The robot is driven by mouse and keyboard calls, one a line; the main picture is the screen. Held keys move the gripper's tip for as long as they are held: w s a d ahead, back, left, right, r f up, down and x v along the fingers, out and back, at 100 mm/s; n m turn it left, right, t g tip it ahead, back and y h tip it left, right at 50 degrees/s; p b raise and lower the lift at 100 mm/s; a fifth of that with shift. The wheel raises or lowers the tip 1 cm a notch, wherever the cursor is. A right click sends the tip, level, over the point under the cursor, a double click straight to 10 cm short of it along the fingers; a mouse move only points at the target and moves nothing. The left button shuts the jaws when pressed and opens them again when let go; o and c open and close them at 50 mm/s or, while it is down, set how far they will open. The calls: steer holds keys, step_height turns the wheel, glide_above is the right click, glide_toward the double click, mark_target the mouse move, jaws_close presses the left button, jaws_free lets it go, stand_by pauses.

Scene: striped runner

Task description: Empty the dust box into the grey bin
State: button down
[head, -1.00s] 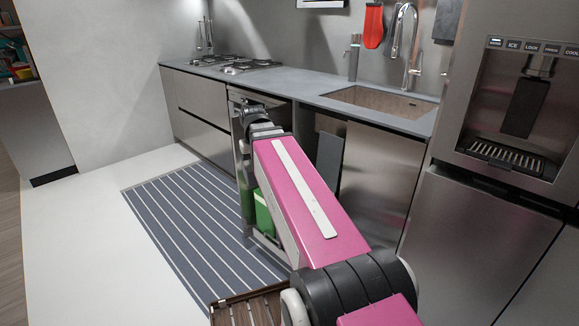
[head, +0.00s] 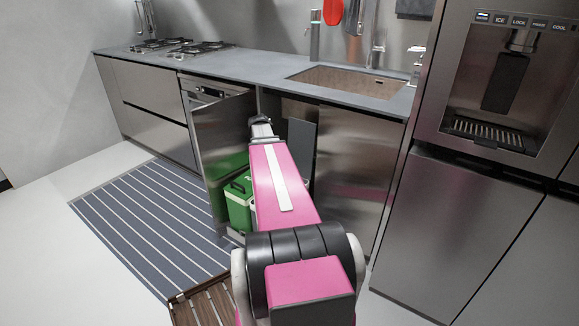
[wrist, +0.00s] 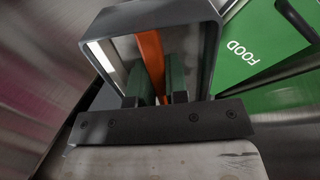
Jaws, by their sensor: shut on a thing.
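My gripper (wrist: 157,78) has its dark green fingers closed on an orange strip (wrist: 151,55). The strip sits inside a grey, box-shaped frame (wrist: 150,18), which looks like the dust box; its contents cannot be made out. In the head view my gripper (head: 261,127) is at the opening of the cabinet under the counter, above a green bin (head: 238,203). The wrist view shows the green bin (wrist: 262,42) with the word FOOD, right of the frame. A grey bin cannot be clearly made out; my arm covers part of the cabinet.
A cabinet door (head: 222,140) stands open left of my gripper. A dark panel (head: 301,150) is to the right inside the opening. The counter (head: 255,72) with a sink runs above. A striped runner (head: 150,225) covers the floor at left. A fridge (head: 470,200) stands at right.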

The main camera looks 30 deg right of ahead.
steer(key=s+d+f+m+g+h, duration=0.1)
steer(key=d+f+g+h, duration=0.3)
steer(key=d+f+h, duration=0.1)
step_height(320, 180, down, 2)
steer(key=shift+s+d+f, duration=0.15)
steer(key=shift+s+d, duration=0.05)
steer(key=shift+d, duration=0.6)
steer(key=shift+f, duration=0.1)
steer(key=shift+w+a+f+g+h, duration=0.1)
steer(key=shift+a+f+g+h, duration=0.05)
steer(key=shift+g+h, duration=0.3)
stand_by(0.4)
steer(key=shift+w+a+f+g+h, duration=0.1)
steer(key=shift+f+g+h, duration=0.15)
steer(key=shift+g+h, duration=0.15)
steer(key=shift+h, duration=0.25)
